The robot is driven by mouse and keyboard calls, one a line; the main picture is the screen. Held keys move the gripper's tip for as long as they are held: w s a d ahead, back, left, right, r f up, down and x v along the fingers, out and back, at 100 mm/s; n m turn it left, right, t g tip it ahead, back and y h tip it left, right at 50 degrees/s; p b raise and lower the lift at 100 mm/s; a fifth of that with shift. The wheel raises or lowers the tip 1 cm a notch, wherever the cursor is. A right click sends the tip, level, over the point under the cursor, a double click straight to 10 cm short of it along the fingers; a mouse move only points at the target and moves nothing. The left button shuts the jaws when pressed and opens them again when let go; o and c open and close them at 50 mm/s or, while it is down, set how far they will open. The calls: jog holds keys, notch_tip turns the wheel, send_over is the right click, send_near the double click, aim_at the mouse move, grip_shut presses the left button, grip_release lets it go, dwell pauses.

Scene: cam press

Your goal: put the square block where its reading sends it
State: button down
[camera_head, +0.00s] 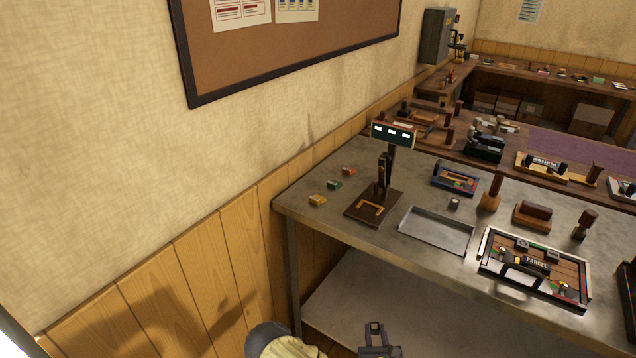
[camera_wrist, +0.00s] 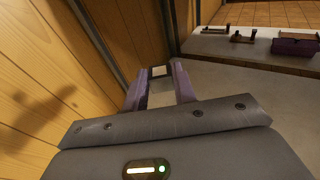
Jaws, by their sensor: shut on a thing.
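My gripper (camera_head: 376,338) is low at the bottom of the head view, in front of the grey worktable (camera_head: 300,195) and below its top.
A panelled wall (camera_head: 190,275) is close on the left.

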jog(key=shift+w+a+r, duration=0.2)
jog(key=shift+w+r, duration=0.05)
jog(key=shift+r, duration=0.2)
notch_tip(320, 180, up, 10)
jog(key=p, duration=0.9)
jog(key=shift+p, duration=0.35)
jog(key=shift+w, duration=0.1)
